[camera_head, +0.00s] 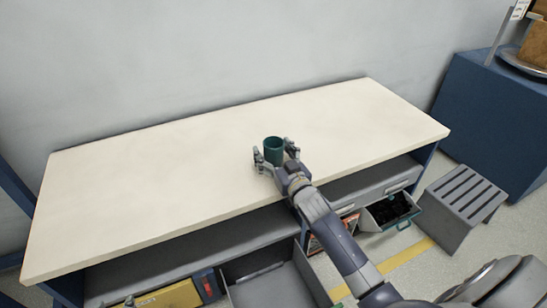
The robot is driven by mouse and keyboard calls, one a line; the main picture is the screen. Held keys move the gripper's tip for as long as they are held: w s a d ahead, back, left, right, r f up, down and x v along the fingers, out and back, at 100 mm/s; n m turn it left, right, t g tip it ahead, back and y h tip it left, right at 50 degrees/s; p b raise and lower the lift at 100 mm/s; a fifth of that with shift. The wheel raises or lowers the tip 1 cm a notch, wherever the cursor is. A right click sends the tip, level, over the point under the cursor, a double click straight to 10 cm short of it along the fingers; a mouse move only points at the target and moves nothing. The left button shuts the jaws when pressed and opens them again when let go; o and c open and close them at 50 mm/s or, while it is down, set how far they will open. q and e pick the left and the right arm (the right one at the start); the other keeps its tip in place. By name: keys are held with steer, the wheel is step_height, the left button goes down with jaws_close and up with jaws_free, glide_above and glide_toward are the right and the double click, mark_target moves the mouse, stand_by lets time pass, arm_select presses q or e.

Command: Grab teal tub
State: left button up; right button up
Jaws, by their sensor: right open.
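The teal tub (273,148) stands upright on the cream-topped workbench (160,155), near the middle of its length. My right gripper (274,153) is open, with one finger on the left of the tub and the other on its right. The fingers are around the tub. I cannot tell whether they touch it. The lower front of the tub is partly hidden by the gripper.
The rest of the benchtop is bare. Below it are a shelf, an open grey drawer (270,286) and an open bin with dark contents (390,209). A grey slatted stool (463,199) and a blue cabinet (490,110) stand at the right.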

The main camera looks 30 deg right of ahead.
steer(key=c, duration=1.2)
steer(key=shift+c, duration=0.2)
steer(key=shift+r, duration=0.1)
